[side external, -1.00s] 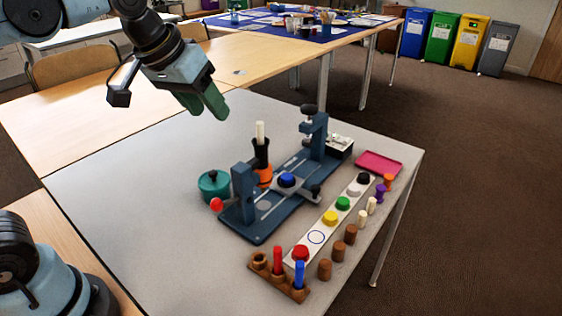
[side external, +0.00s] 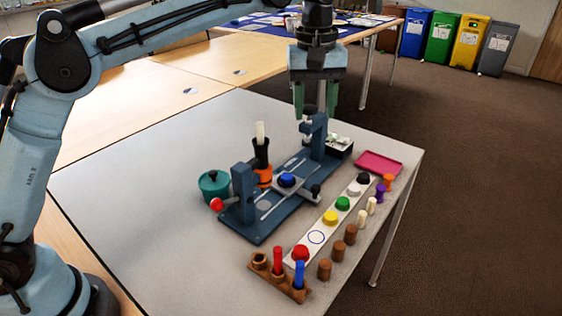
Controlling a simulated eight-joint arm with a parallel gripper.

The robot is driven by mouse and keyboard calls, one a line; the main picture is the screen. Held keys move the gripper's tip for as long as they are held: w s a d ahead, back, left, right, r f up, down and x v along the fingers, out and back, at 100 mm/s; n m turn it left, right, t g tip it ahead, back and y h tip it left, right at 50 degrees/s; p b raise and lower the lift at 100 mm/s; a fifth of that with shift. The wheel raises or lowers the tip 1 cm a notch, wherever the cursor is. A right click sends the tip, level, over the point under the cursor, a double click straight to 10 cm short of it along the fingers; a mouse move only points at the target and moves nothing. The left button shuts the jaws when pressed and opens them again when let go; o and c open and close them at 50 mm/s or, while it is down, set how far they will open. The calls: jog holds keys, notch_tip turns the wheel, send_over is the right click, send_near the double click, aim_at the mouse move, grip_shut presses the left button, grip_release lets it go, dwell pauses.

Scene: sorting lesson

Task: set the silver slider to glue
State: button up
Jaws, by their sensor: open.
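A blue fixture (side external: 262,232) stands on the grey table, with pale rails along its base and an upright post at each end. A grey sliding plate (side external: 303,193) sits across the rails near the middle, carrying a blue round piece (side external: 287,180); it may be the silver slider, but I cannot tell for sure. No glue marking is readable. My gripper (side external: 316,104) points down with its green fingers apart, over the fixture's far post (side external: 319,134). The post's top is partly hidden behind or between the fingers; contact cannot be told.
A white strip (side external: 316,237) with coloured round pieces lies right of the fixture, beside several pegs. A teal pot (side external: 213,187), an orange and black stand (side external: 261,157), a pink tray (side external: 379,162) and a wooden peg holder (side external: 263,272) surround it. The table's left side is clear.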

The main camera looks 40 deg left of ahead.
jog(key=d+f, duration=0.2)
send_over(316, 186)
notch_tip(316, 186, down, 4)
jog(key=shift+n+g, duration=0.3)
notch_tip(316, 186, down, 13)
jog(key=shift+s+r, duration=0.1)
jog(key=shift+r, duration=0.05)
dwell(0.3)
grip_shut()
